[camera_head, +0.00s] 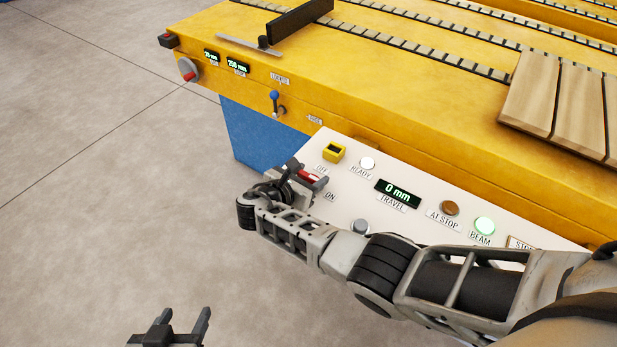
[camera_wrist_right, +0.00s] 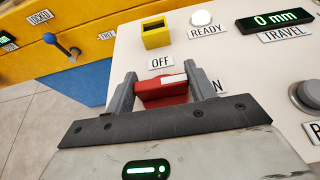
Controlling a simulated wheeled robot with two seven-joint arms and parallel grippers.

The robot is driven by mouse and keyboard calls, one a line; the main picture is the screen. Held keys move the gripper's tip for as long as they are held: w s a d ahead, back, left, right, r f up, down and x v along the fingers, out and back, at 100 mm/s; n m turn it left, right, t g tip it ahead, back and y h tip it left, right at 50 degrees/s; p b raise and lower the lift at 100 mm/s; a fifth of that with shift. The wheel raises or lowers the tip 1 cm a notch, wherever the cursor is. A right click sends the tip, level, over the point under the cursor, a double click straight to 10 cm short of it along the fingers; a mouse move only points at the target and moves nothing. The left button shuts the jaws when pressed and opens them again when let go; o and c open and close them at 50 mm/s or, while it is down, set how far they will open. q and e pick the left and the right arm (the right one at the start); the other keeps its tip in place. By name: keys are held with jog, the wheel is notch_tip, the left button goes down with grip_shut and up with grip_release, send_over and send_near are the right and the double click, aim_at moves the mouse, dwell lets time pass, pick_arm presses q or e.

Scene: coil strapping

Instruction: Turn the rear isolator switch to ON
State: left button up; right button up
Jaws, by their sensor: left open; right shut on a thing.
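The isolator switch is a red handle (camera_head: 308,177) with a white mark, on the white sloping panel between the OFF and ON labels. It also shows in the right wrist view (camera_wrist_right: 162,93), lying crosswise with its white mark toward the right end. My right gripper (camera_head: 300,178) is shut on this handle, one finger at each end in the wrist view (camera_wrist_right: 160,82). The OFF label (camera_wrist_right: 160,63) is clear; the ON label (camera_wrist_right: 217,87) is partly hidden by a finger. My left gripper (camera_head: 184,326) is open and empty over the floor at the bottom.
The white panel (camera_head: 345,190) also carries a yellow-framed switch (camera_head: 333,151), a READY lamp (camera_head: 367,163), a TRAVEL display (camera_head: 397,194) reading 0 mm, a grey knob (camera_head: 360,227) and a lit green BEAM lamp (camera_head: 484,225). The yellow machine stands behind. Open floor lies left.

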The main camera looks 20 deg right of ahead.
jog(key=shift+d, duration=0.1)
jog(key=o, duration=1)
pick_arm(q)
jog(key=shift+w+d+r, duration=0.1)
jog(key=shift+d, duration=0.05)
